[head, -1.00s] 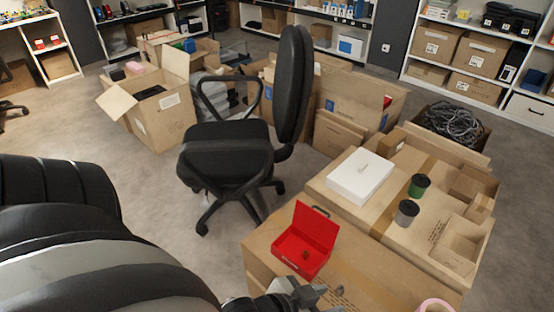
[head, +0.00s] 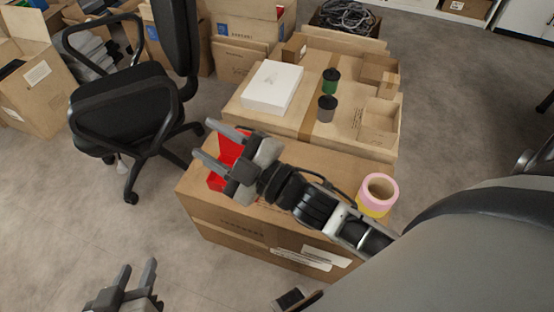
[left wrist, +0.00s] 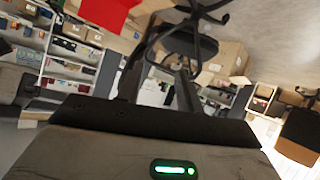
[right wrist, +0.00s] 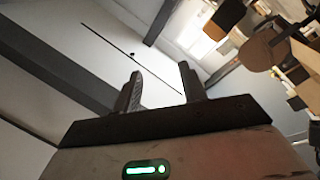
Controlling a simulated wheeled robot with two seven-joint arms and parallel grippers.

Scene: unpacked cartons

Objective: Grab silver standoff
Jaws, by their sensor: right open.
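I cannot make out a silver standoff in any view. The open red box (head: 231,148) sits on the left part of the front carton (head: 290,225), and its inside is largely hidden by my right gripper. It also shows at the top of the left wrist view (left wrist: 108,12). My right gripper (head: 203,138) is open, with fingers pointing left, in front of the red box in the head view. Its fingers are apart and empty in the right wrist view (right wrist: 158,88). My left gripper (head: 138,266) is open and empty over the floor, left of the carton.
A pink and yellow tape roll (head: 377,194) stands on the carton's right. Behind are a white box (head: 273,87), a green-sided canister (head: 331,80), a grey canister (head: 326,108) and small open cartons (head: 380,120). A black office chair (head: 125,105) stands left.

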